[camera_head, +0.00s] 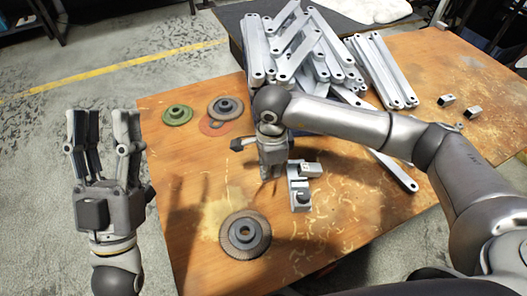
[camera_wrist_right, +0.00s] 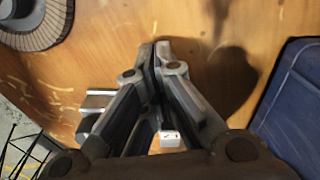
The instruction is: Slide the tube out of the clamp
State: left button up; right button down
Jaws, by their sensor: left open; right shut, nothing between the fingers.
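A small pale metal clamp (camera_head: 299,193) stands on the wooden table, just right of my right gripper. A short, square silver piece (camera_head: 311,170) sits at its upper end; it looks like the tube, but I cannot tell how far it is inside the clamp. My right gripper (camera_head: 270,174) points down at the table, shut and empty. In the right wrist view its fingers (camera_wrist_right: 155,52) meet, and pale metal parts (camera_wrist_right: 170,138) show partly hidden behind them. My left gripper (camera_head: 100,116) is open and empty, pointing up left of the table.
Several long galvanized brackets (camera_head: 290,45) are piled at the back. Grinding discs lie at the front (camera_head: 245,234) and back left (camera_head: 226,108), with a green disc (camera_head: 177,114). Two small blocks (camera_head: 473,112) lie at the right.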

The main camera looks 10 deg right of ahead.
jog(key=r, duration=0.1)
jog(key=d+r+p, duration=0.1)
jog(key=r, duration=0.1)
jog(key=shift+w+r, duration=0.2)
jog(key=shift+r, duration=0.1)
pick_arm(q)
jog(key=w+f+g+y, duration=0.1)
jog(key=w+f+g, duration=0.1)
jog(key=f, duration=0.3)
jog(key=w+f+g+y+p, duration=0.1)
jog(key=w+f+g, duration=0.2)
jog(key=f+g, duration=0.1)
jog(key=shift+w+d+f+g, duration=0.2)
jog(key=shift+d+f+g, duration=0.15)
jog(key=shift+d+g, duration=0.15)
pick_arm(e)
jog(key=shift+a+r, duration=0.1)
jog(key=shift+r, duration=2.65)
jog(key=c, duration=2.2)
grip_release()
